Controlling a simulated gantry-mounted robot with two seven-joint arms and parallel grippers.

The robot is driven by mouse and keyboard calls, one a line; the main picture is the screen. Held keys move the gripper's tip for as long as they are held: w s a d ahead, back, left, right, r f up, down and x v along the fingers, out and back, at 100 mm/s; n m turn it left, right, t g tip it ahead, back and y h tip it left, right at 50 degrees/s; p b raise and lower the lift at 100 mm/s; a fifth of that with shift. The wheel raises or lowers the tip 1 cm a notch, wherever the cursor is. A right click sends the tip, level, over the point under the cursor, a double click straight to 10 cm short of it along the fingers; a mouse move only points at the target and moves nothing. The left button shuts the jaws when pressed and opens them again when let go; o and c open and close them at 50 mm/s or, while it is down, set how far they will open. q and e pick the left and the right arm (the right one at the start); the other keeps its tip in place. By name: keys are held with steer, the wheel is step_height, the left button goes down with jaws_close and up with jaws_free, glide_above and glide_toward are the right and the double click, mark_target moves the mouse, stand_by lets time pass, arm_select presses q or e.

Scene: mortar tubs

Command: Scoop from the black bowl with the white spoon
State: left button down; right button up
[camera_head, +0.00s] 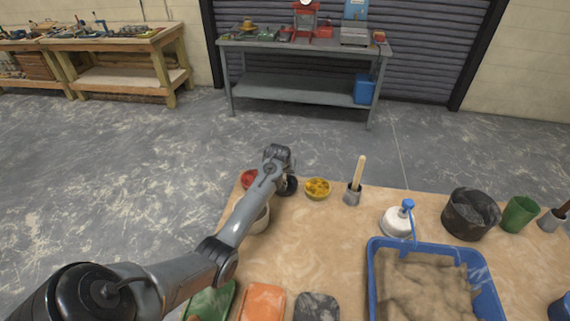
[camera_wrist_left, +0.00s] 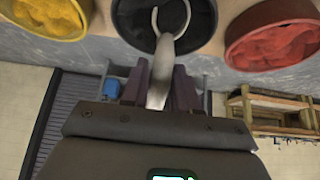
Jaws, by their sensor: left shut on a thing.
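My left gripper (camera_head: 278,156) is over the far left of the wooden table. In the left wrist view its fingers (camera_wrist_left: 158,92) are shut on the handle of the white spoon (camera_wrist_left: 161,72). The spoon's ring-shaped end lies over the black bowl (camera_wrist_left: 128,16); I cannot tell whether it touches the contents. In the head view the black bowl (camera_head: 292,186) is partly hidden by my gripper, and the spoon cannot be made out. My right gripper is not in view.
A red-filled bowl (camera_head: 249,178) and a yellow-filled bowl (camera_head: 317,189) flank the black bowl closely. A brush in a grey cup (camera_head: 352,195) stands to the right. A blue tub (camera_head: 374,278) of mortar is nearer. The table's middle is clear.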

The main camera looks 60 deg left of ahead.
arm_select(q)
steer(key=shift+s+d+r+g, duration=0.1)
steer(key=shift+s+d+g, duration=0.1)
steer(key=shift+d+g, duration=0.1)
steer(key=shift+a+r+g+h+p, duration=0.15)
steer(key=shift+g+h+p, duration=0.25)
steer(key=shift+h+p, duration=0.35)
steer(key=shift+w+a+f+g+h, duration=0.2)
steer(key=shift+w+g+h, duration=0.1)
steer(key=shift+g+h, duration=0.15)
steer(key=shift+w+a+g+h+b, duration=0.1)
steer(key=shift+g+h+b, duration=0.25)
steer(key=shift+b, duration=0.2)
steer(key=shift+f+g+h+b, duration=0.15)
steer(key=shift+g+h+b, duration=0.3)
steer(key=shift+b, duration=0.7)
steer(key=shift+w+a+b, duration=0.1)
steer(key=shift+b, duration=1.05)
steer(key=shift+a+g+h+b, duration=0.1)
steer(key=shift+g+h+b, duration=0.3)
steer(key=shift+b, duration=0.75)
steer(key=shift+r, duration=1.95)
steer(key=shift+r+g+h+b, duration=0.25)
steer(key=shift+r+h+b, duration=0.05)
steer(key=shift+r, duration=0.05)
steer(key=shift+r, duration=0.1)
